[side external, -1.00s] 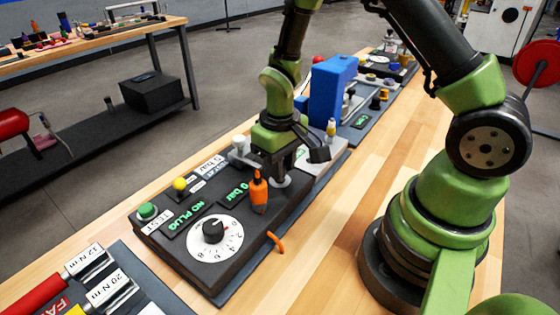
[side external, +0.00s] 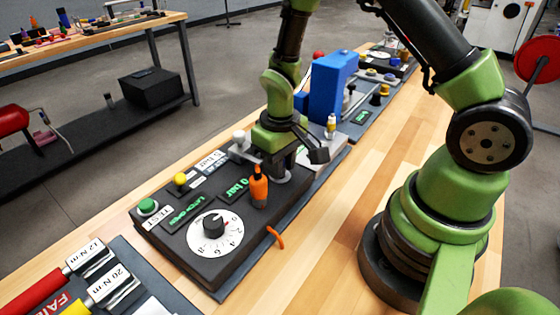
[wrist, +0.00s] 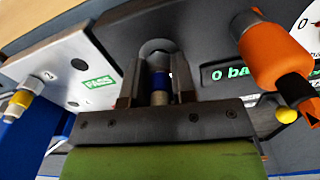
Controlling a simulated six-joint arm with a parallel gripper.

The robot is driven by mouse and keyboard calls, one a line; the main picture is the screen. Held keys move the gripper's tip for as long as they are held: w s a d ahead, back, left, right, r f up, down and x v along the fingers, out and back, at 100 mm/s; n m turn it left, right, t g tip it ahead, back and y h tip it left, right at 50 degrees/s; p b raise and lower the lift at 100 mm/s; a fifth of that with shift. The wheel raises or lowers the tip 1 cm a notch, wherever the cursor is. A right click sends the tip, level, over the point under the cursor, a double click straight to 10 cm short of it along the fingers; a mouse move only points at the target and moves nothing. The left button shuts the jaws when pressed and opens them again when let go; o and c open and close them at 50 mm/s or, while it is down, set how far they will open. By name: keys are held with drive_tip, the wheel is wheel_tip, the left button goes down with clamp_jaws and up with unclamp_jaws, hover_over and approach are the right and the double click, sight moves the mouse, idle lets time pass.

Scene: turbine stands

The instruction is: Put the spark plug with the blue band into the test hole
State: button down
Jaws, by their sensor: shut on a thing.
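My gripper (wrist: 158,82) is shut on the spark plug with the blue band (wrist: 158,79), whose band shows between the fingers in the wrist view. The plug's lower end meets the round grey test hole collar (wrist: 157,47); how deep it sits is hidden. In the side view my gripper (side external: 279,172) is low over the same collar (side external: 282,179) on the black test box (side external: 205,270), and the plug is hidden there. The green display (side external: 187,209) seems to read "LOCK OPEN"; the pressure display (side external: 236,189) reads 0 bar.
An orange-handled part (side external: 259,188) stands close to my gripper. A numbered dial (side external: 216,237), green button (side external: 148,207) and yellow knob (side external: 180,178) are on the box. A yellow-banded plug (side external: 331,126) stands on the white plate (side external: 325,150), near a blue block (side external: 328,88).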

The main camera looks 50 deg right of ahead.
drive_tip(key=shift+f, duration=0.3)
drive_tip(key=c, duration=0.7)
unclamp_jaws()
drive_tip(key=shift+r, duration=3.55)
